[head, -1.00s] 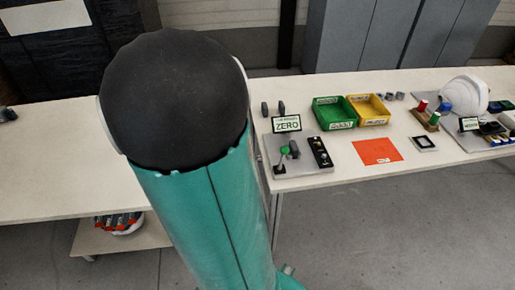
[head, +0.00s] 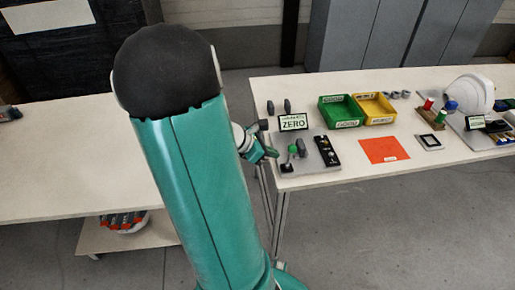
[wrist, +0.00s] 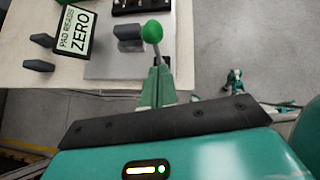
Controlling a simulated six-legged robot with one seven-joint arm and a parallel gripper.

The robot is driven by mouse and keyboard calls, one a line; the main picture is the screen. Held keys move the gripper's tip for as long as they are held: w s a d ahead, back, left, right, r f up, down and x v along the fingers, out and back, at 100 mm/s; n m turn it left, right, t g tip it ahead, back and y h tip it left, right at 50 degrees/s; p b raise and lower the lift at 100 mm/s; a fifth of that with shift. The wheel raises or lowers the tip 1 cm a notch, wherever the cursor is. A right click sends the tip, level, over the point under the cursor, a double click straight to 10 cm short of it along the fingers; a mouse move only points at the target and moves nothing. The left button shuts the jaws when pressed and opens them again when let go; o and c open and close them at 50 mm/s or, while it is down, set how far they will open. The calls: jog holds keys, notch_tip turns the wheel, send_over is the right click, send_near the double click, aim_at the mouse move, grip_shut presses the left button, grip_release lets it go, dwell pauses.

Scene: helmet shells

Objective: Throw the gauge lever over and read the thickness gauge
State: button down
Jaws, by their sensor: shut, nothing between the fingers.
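The gauge lever shows in the head view as a green knob (head: 293,149) on a short stem, on the grey plate (head: 292,167) near the table's front left corner. In the wrist view the green knob (wrist: 152,30) stands just beyond my fingertips. A sign (head: 293,123) behind it reads "PAD READS ZERO"; the sign (wrist: 76,33) is also legible in the wrist view. A dark grey block (wrist: 129,34) stands beside the lever. My gripper (head: 273,153) is shut and empty, just left of the plate. In the wrist view its fingers (wrist: 157,68) overlap the lever's lower stem; I cannot tell whether they touch.
A black panel with knobs (head: 327,151) sits on the plate's right side. Green bin (head: 340,112), yellow bin (head: 374,108), orange sheet (head: 384,150) and white helmet shell (head: 470,93) stand farther right. Two dark pads stand behind the plate. A second table (head: 60,170) is at left.

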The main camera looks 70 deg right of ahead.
aim_at(293, 147)
jog(key=shift+s+d+r, duration=0.2)
jog(key=shift+s+d, duration=0.8)
jog(key=shift+s, duration=0.05)
jog(key=shift+s+d+r+t+y, duration=0.25)
jog(key=shift+s+d, duration=0.25)
jog(key=shift+s, duration=0.35)
jog(key=shift+s+d+r+t+y, duration=0.15)
jog(key=shift+s+d+t, duration=0.3)
jog(key=shift+s, duration=0.4)
jog(key=shift+f, duration=0.1)
